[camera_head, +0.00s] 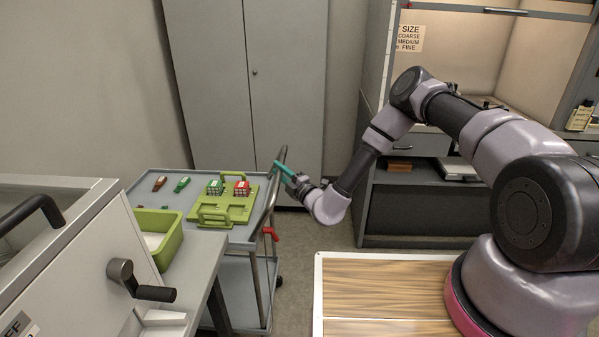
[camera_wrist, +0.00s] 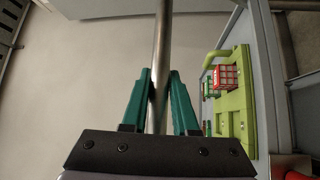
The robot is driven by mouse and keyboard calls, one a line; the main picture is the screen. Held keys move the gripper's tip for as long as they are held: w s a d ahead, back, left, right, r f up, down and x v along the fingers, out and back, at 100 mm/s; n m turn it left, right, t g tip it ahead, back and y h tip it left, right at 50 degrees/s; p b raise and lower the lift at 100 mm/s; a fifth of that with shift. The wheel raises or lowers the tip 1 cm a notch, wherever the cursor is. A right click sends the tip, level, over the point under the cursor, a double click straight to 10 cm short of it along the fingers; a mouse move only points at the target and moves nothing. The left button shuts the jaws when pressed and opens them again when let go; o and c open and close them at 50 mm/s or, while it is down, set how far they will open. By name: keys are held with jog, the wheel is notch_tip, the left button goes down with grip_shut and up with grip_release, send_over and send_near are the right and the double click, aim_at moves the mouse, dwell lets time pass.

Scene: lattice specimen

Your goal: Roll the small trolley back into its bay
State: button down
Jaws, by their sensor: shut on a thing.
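The small trolley (camera_head: 245,233) is a grey two-shelf cart with a push handle (camera_head: 266,200) on its right side. It stands left of centre in the head view, in front of a grey cabinet. My gripper (camera_head: 283,170) is shut on the trolley's handle near its far upper end. In the wrist view the metal handle bar (camera_wrist: 162,45) runs between the two green fingers of my gripper (camera_wrist: 160,85). A green tray (camera_head: 226,206) on the trolley's top carries a green lattice block (camera_head: 214,188) and a red lattice block (camera_head: 242,189). The bay cannot be made out for certain.
A grey bench machine (camera_head: 75,265) with a crank and a green bin (camera_head: 166,236) are close at the trolley's left. The grey cabinet (camera_head: 285,80) stands behind. A workbench with shelves (camera_head: 425,205) is at the right. Floor (camera_head: 300,235) shows right of the trolley.

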jog(key=shift+s+a, duration=0.15)
jog(key=shift+a, duration=1.75)
jog(key=c, duration=0.7)
grip_release()
jog(key=shift+a, duration=0.15)
jog(key=v, duration=1)
jog(key=shift+s+d+f, duration=0.1)
jog(key=shift+s+d, duration=0.1)
jog(key=shift+d, duration=0.2)
